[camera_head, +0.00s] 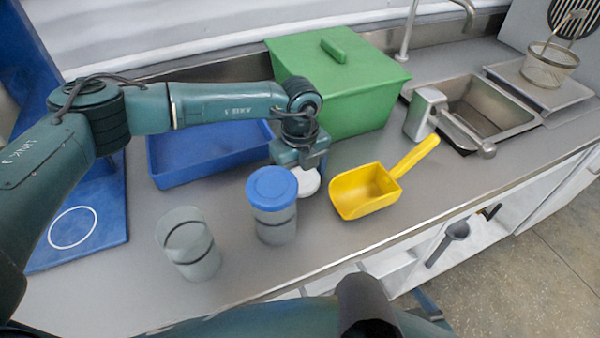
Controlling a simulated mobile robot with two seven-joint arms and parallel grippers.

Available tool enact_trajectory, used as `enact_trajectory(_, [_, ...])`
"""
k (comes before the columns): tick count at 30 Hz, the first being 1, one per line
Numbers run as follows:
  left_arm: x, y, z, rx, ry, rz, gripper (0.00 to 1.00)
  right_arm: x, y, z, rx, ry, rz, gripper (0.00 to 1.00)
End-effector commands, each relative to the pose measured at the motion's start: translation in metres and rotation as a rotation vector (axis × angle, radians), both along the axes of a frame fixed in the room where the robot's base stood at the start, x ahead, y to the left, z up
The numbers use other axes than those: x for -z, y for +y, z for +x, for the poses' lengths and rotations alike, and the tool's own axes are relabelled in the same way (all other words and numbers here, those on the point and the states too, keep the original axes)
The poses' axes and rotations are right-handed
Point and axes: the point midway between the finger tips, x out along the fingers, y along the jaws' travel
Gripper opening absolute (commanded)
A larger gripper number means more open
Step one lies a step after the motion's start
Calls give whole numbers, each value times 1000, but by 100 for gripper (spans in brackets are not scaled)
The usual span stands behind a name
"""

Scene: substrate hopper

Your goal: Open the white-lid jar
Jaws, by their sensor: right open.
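A white round lid (307,182) shows just behind and to the right of the blue-lidded jar (274,215). Whatever is below the white lid is mostly hidden by the blue-lidded jar, so I cannot see a jar body. My left gripper (309,165) reaches in from the left and points down right over the white lid. Its fingertips are hard to make out, and I cannot tell whether they touch the lid or how far apart they are. My right gripper is not visible; only dark and teal parts of my body show along the bottom edge.
An open clear cup (189,249) stands left of the blue-lidded jar. A yellow scoop (362,194) lies to the right. A blue tray (180,171) and a green lidded box (340,85) stand behind. A sink (487,103) is at right.

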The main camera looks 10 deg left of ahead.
Motion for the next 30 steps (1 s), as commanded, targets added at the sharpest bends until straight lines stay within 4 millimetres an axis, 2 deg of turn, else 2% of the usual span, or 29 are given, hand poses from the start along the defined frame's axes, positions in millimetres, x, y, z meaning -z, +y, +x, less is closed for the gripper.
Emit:
enact_trajectory(5, [0, 0, 0, 0, 0, 0, 98, -3, 0, 1, 1, -7, 2, 95])
enact_trajectory(11, [-1, 0, 0, 0, 0, 0, 98, -5, 0, 2, 2, -11, 3, 95])
enact_trajectory(16, [-12, 0, 1, -1, -2, -1, 98, -7, -1, 2, 1, -11, -3, 95])
enact_trajectory(30, [-104, 0, 1, 0, -3, 0, 98, 2, 0, 1, 4, -5, 10, 95])
